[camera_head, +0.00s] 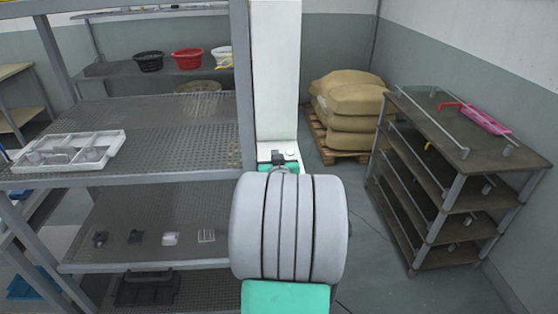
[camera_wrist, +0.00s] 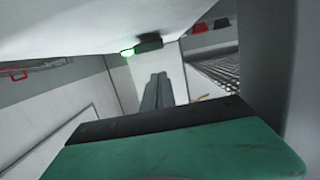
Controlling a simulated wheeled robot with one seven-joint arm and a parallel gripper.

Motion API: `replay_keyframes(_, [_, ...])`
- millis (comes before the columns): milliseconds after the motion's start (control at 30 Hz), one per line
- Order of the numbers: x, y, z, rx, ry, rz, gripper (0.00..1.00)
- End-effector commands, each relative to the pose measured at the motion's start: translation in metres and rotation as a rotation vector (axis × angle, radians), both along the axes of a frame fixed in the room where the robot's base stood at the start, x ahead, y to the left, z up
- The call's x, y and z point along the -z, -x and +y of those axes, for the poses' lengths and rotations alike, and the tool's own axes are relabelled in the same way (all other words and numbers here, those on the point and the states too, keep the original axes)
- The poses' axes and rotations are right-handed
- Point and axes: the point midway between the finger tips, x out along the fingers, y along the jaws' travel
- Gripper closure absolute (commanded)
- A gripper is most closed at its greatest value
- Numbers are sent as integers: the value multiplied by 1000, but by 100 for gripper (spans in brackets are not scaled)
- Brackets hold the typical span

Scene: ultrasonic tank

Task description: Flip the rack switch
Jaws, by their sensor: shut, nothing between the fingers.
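A tall white box (camera_head: 275,70) stands beside the rack post, with a small dark switch (camera_head: 278,157) and a green lamp (camera_head: 291,153) at its lower end. In the wrist view, the dark switch (camera_wrist: 148,42) and the glowing green lamp (camera_wrist: 127,52) show on the white surface at the top. My gripper (camera_wrist: 158,76) shows there as two grey fingers shut together and empty, with the tips just below the switch in the picture. I cannot tell whether they touch it. In the head view my own arm hides most of the gripper.
The metal rack (camera_head: 242,100) fills the left, with a white divided tray (camera_head: 112,150) and several small parts on its shelves. Sacks (camera_head: 350,100) lie on a pallet behind. A shelf cart (camera_head: 450,150) stands at the right. Open floor lies between my arm and the cart.

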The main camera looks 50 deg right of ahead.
Motion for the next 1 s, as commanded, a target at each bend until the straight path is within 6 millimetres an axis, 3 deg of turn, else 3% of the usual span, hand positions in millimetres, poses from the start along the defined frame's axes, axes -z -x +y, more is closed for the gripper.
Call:
replay_keyframes(33, [-11, 4, 4, 0, 4, -2, 100])
replay_keyframes(433, [-39, 59, 59, 1, 2, -2, 100])
replay_keyframes(1000, [-42, 65, 66, -1, -1, 1, 100])
